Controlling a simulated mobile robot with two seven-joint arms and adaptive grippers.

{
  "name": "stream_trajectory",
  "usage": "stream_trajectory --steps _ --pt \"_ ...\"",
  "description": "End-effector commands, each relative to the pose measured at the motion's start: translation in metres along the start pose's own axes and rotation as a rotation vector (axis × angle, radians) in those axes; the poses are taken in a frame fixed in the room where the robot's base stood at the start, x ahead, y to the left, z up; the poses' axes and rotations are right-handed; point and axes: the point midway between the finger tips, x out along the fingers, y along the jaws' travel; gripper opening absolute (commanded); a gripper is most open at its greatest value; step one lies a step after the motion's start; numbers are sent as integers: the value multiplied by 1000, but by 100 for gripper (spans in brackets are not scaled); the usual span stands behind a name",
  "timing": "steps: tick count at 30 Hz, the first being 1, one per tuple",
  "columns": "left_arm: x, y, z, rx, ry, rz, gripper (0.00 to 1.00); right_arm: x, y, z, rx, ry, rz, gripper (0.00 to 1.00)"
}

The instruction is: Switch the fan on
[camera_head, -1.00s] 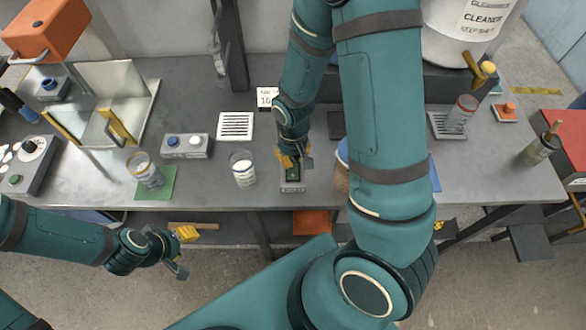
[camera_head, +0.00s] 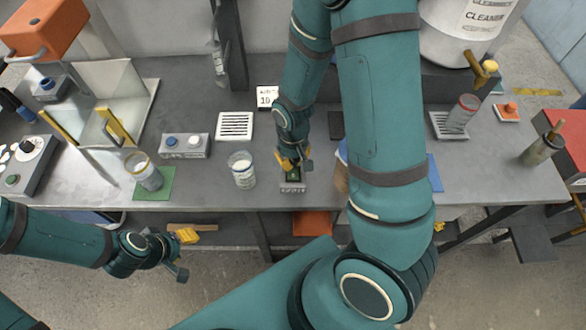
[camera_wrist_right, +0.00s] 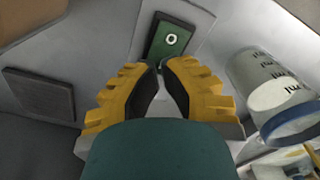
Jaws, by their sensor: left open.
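A small grey switch box (camera_head: 292,187) sits near the front edge of the bench. Its green rocker (camera_wrist_right: 168,40), marked with a white ring, shows in the right wrist view just beyond the fingertips. My right gripper (camera_head: 294,162) is over the back part of this box. In the wrist view the yellow-and-black fingertips (camera_wrist_right: 160,67) are together with nothing between them; whether they touch the rocker I cannot tell. My left gripper (camera_head: 184,255) is open and empty in front of the bench, at lower left. I cannot make out a fan.
A glass of white contents (camera_head: 243,170) stands left of the switch box. A blue-rimmed container (camera_wrist_right: 285,105) is close on the right. A glass jar (camera_head: 145,174) stands on a green mat (camera_head: 154,186).

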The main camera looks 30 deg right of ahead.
Motion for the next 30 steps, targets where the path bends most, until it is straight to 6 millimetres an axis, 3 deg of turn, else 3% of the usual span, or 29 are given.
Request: stream_trajectory --steps 30 --pt "8 -3 1 0 0 0 47 10 0 0 0 0 0 0"
